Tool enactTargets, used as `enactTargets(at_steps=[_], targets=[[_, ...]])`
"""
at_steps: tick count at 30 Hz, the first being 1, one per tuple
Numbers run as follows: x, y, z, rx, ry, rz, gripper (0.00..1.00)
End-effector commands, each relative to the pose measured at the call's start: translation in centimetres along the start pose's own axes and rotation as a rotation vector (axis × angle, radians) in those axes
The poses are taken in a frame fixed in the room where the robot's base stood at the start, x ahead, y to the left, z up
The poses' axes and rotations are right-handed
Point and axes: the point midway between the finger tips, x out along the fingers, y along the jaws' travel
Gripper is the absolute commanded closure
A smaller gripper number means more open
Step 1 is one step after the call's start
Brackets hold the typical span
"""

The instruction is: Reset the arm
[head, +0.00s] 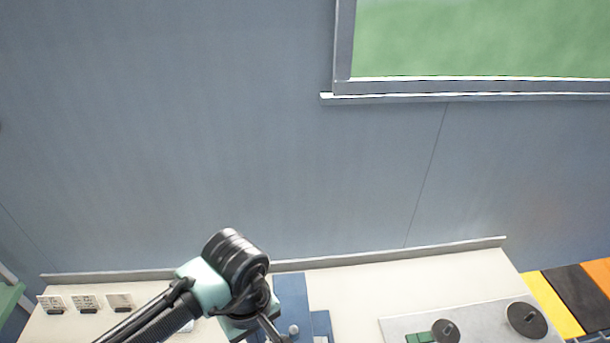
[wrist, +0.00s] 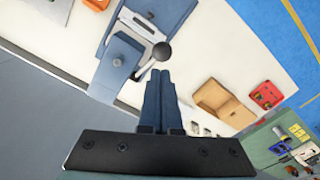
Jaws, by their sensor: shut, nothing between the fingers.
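In the wrist view my gripper (wrist: 158,80) is shut with nothing between its fingers. Its fingers point over the cream bench (wrist: 220,50). A blue machine (wrist: 122,58) with a dark round knob (wrist: 162,51) on a lever is just ahead of the fingertips. I cannot tell whether the fingertips touch the lever. In the head view my arm reaches in from the bottom, and the fingers are out of frame. The blue machine (head: 292,296) shows partly behind the arm there.
A brown box (wrist: 222,103) and a red part (wrist: 266,95) lie right of the fingers. In the head view, a grey plate (head: 392,327) with dark discs (head: 526,319) is on the bench's right.

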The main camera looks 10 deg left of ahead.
Motion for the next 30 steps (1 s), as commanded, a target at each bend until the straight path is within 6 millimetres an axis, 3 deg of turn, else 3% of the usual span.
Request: enactTargets(at_steps=[2,5,8,10,15,19,21,24,26,30], targets=[[0.0,0.0,0.0,0.000,0.000,0.000,1.00],[-0.3,2.4,0.1,0.057,0.029,0.055,1.00],[-1.7,7.5,0.6,0.182,0.097,0.177,1.00],[-3.6,12.1,1.4,0.296,0.170,0.297,1.00],[-10.9,22.4,4.6,0.570,0.404,0.624,1.00],[-18.5,27.7,8.0,0.737,0.641,0.890,1.00],[-23.1,29.0,9.7,0.797,0.801,1.030,1.00],[-29.1,28.8,11.4,0.827,1.047,1.193,1.00],[-32.2,27.6,11.9,0.816,1.203,1.263,1.00],[-37.1,22.8,11.9,0.716,1.573,1.328,1.00]])
